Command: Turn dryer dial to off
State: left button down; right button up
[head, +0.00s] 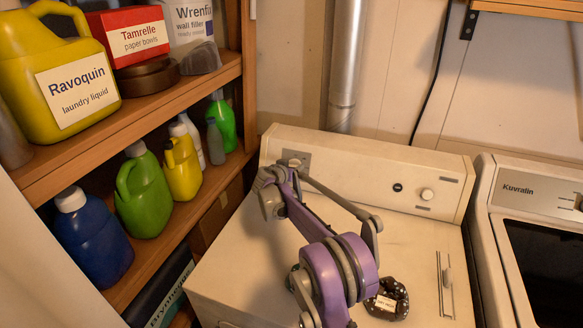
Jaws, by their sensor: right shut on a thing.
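The dryer appears to be the white machine (225,275) in the middle, with a raised control panel (345,173) along its back. A grey square plate (298,158) is at the panel's left end. My right gripper (288,166) is in front of this plate and is shut on what appears to be the dial, which it mostly hides. The dial's setting cannot be read. A round white knob (427,194) and a small black button (398,187) are on the panel's right part, apart from the gripper. My left gripper is not in view.
A dark patterned item with a white label (387,303) lies on the machine top beside my right arm. A second white machine (530,205) stands close at right. Shelves with bottles, including a yellow laundry liquid jug (45,55), stand at left. A metal pipe (346,60) rises behind.

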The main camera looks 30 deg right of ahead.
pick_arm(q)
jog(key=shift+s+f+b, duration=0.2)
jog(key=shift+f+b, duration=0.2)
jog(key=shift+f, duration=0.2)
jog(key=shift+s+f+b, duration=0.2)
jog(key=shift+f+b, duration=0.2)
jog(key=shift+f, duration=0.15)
pick_arm(e)
jog(key=shift+w+a+f+n, duration=0.1)
jog(key=shift+n, duration=2.75)
jog(key=shift+s+a+f+n, duration=0.1)
jog(key=shift+n, duration=2.7)
jog(key=shift+w+a+f+n, duration=0.1)
jog(key=shift+n, duration=2.75)
jog(key=o, duration=1.4)
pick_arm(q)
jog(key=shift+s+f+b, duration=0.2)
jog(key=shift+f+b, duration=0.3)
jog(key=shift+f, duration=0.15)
pick_arm(e)
jog(key=v, duration=1.1)
jog(key=shift+w, duration=0.1)
jog(key=shift+f, duration=0.1)
